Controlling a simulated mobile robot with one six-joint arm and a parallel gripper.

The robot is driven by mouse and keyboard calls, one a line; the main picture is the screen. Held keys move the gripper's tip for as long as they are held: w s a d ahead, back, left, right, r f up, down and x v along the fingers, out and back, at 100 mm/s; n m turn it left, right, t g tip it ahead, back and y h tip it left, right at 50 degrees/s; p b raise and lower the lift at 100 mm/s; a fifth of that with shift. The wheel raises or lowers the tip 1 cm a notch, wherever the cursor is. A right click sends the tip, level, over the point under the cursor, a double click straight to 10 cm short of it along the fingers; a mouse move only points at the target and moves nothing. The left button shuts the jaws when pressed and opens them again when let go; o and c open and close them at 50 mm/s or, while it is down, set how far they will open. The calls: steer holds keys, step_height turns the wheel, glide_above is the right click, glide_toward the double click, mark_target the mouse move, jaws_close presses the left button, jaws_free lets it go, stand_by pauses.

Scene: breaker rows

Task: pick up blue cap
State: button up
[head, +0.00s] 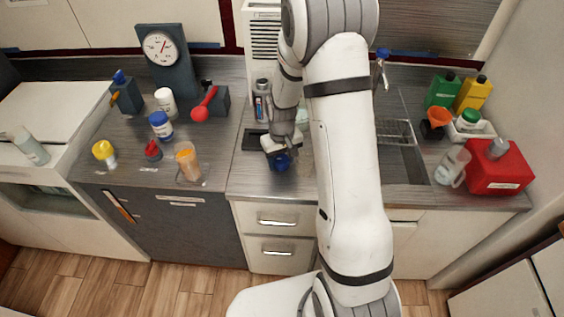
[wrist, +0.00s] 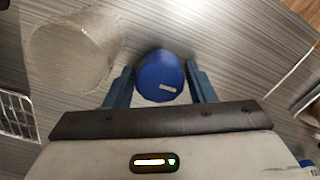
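The blue cap (wrist: 160,76) is a round blue piece with a small pale label, lying on the grey countertop. In the wrist view it sits between the two dark blue fingers of my gripper (wrist: 160,88). A finger stands on each side of it, with a narrow strip of counter seen at the right. I cannot tell whether the fingers touch it. In the head view the blue cap (head: 282,162) shows just below my gripper (head: 276,153), near the counter's front edge, partly hidden by it.
A clear cup (wrist: 72,48) stands close to the left finger in the wrist view. A grey bottle (head: 262,100) stands behind my gripper. The sink (head: 412,160) lies to the right. Several bottles, including a blue-capped one (head: 161,126), stand on the left counter.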

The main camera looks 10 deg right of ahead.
mark_target(282, 159)
steer(key=c, duration=0.6)
steer(key=shift+r, duration=0.1)
step_height(282, 159, up, 10)
steer(key=shift+f+b, duration=0.1)
steer(key=shift+b, duration=0.65)
